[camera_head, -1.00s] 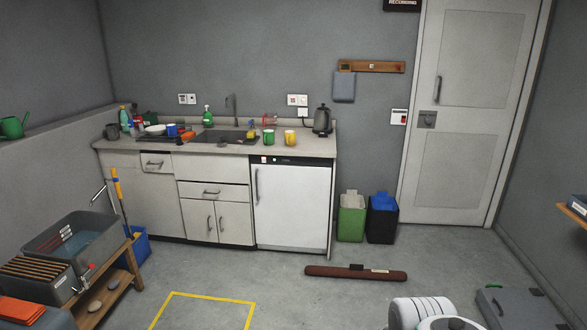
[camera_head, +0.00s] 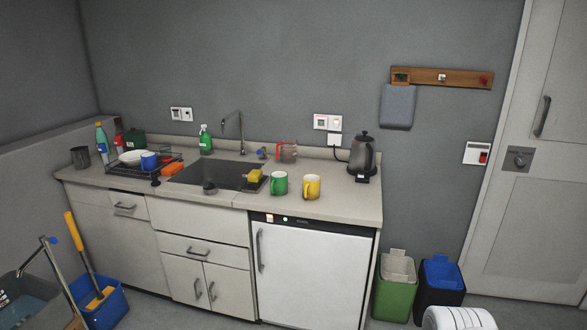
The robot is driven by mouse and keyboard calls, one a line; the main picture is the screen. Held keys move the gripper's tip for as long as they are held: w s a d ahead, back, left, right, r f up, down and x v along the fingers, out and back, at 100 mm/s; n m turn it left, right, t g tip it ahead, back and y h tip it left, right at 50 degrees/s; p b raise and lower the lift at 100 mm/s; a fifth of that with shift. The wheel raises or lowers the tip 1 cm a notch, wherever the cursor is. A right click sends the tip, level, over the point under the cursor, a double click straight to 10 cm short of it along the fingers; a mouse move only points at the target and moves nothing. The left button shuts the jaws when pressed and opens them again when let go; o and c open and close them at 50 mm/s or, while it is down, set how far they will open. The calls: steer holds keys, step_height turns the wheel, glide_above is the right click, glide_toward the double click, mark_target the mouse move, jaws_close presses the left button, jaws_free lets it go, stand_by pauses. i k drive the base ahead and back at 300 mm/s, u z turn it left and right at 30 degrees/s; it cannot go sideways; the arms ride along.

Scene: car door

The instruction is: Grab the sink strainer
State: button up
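A small dark round piece (camera_head: 209,188), which looks like the sink strainer, sits at the front edge of the sink (camera_head: 190,176). It is too small to be certain what it is. The sink is a dark basin set in the pale counter (camera_head: 350,205), with a tall curved tap behind it. My gripper is not in view; only a white rounded part of my own arm shows at the bottom right.
Green (camera_head: 279,183) and yellow (camera_head: 312,187) mugs stand right of the sink. A dish rack (camera_head: 128,168) with crockery is on its left. A kettle (camera_head: 362,153) stands at the counter's right end. Bins (camera_head: 395,290) and a blue bucket (camera_head: 100,305) flank the cabinets.

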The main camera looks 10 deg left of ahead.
mark_target(210, 188)
steer(key=u, duration=0.5)
steer(key=i, duration=1.5)
steer(key=u, duration=1.5)
steer(key=i, duration=1.15)
steer(key=u, duration=0.65)
